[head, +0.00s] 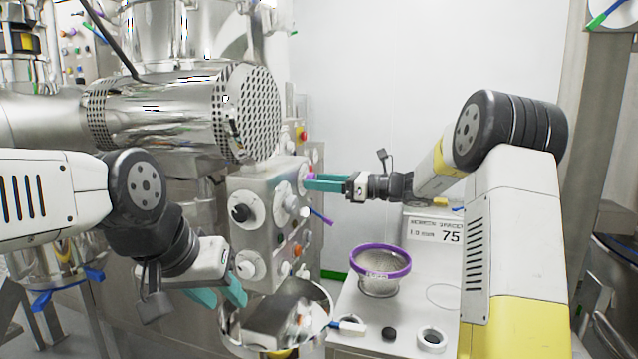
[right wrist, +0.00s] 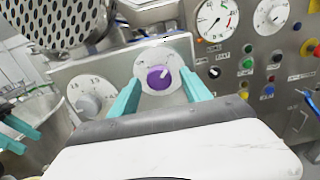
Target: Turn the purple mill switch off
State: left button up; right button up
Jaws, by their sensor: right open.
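The purple mill switch (right wrist: 158,79) is a round knob with a pale pointer mark on a white dial plate in the right wrist view. In the head view only a bit of its purple (head: 309,177) shows behind my right fingertips. My right gripper (head: 309,183) is open at the panel's upper right. In the right wrist view its teal fingers (right wrist: 161,75) stand on either side of the knob; whether they touch it I cannot tell. My left gripper (head: 226,296) is open and empty, low beside the metal bowl, away from the switch.
The grey control panel (head: 262,215) carries a black knob (head: 240,213) and other dials close by. A perforated metal drum (head: 245,112) overhangs it. A steel bowl (head: 322,304) is below. A purple-rimmed sieve (head: 380,262) sits on the white bench to the right.

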grip_shut()
jog(key=shift+n, duration=9)
